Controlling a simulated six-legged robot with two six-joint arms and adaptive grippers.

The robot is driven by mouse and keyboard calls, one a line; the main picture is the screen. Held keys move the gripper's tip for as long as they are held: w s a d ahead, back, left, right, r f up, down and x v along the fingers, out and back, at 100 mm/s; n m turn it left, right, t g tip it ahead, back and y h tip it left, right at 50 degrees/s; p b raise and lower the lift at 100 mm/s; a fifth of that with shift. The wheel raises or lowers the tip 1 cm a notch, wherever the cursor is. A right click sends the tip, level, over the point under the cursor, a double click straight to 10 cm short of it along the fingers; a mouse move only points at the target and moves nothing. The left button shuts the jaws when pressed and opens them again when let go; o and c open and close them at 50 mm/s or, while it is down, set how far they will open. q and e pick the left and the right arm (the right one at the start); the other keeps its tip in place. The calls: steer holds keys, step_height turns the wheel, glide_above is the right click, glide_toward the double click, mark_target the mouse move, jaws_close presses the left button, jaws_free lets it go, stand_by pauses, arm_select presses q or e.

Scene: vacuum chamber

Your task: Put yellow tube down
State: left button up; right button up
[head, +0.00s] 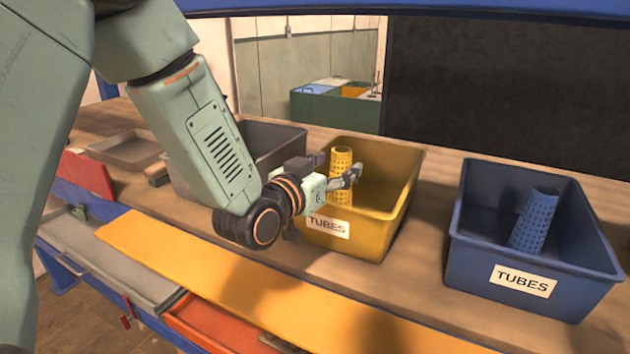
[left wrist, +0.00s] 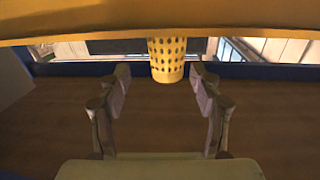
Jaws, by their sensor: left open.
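The yellow tube (head: 341,160), dotted with holes, stands roughly upright inside the yellow bin (head: 385,225) labelled TUBES. My left gripper (head: 352,175) is over the yellow bin beside the tube, and its fingers cover part of the tube in the head view. In the left wrist view the open fingers (left wrist: 160,82) are apart, with the end of the yellow tube (left wrist: 167,62) showing between their tips and a gap on each side. The tube's base is hidden in the head view. My right gripper is not in view.
A blue bin (head: 470,245) labelled TUBES, with a blue tube (head: 534,220) leaning in it, stands to the right. A grey bin (head: 275,140) and a shallow grey tray (head: 128,150) are on the left. Bare bench shows between the yellow and blue bins.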

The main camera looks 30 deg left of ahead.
arm_select(q)
steer(key=s+a, duration=0.1)
steer(key=s, duration=0.5)
steer(key=shift+s+b, duration=0.3)
steer(key=shift+a+r, duration=0.1)
